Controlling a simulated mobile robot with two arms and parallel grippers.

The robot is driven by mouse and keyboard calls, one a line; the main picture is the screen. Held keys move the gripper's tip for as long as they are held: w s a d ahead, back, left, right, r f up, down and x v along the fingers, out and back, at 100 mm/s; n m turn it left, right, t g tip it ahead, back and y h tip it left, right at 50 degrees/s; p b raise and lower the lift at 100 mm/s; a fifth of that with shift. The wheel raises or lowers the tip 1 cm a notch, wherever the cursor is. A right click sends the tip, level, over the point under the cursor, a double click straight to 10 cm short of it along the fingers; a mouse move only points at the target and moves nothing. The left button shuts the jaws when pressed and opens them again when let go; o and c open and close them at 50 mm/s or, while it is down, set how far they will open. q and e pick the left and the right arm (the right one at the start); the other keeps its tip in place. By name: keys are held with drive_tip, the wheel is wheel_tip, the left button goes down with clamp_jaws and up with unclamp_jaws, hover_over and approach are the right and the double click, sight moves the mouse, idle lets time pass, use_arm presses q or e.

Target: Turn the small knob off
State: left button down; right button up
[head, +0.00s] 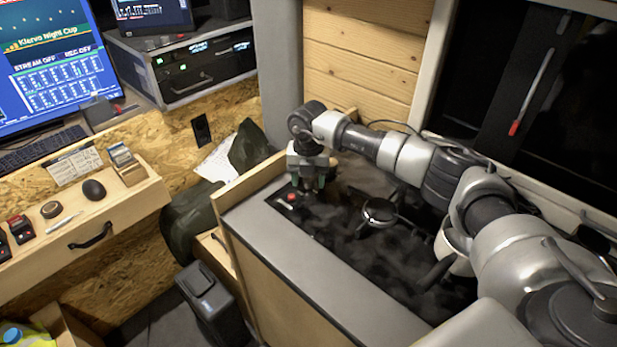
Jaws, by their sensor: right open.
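The dark cooktop (345,240) is set into the grey counter on the right. A small red-topped spot (291,197), which may be a knob or an indicator, shows at its left corner. I cannot tell whether it is the small knob or how it is turned. My right gripper (309,184) reaches in from the right and points down over that corner, just right of the red spot. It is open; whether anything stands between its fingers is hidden. My left gripper is out of view.
A round burner (379,212) sits mid-cooktop. A wooden wall (360,40) and a dark window are behind. At left are a monitor (50,70) and a wooden desk (130,205) with small items. A black bin (213,305) stands below the counter.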

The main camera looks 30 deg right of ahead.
wheel_tip(320, 180, up, 10)
drive_tip(key=shift+b, duration=1)
drive_tip(key=shift+r, duration=0.45)
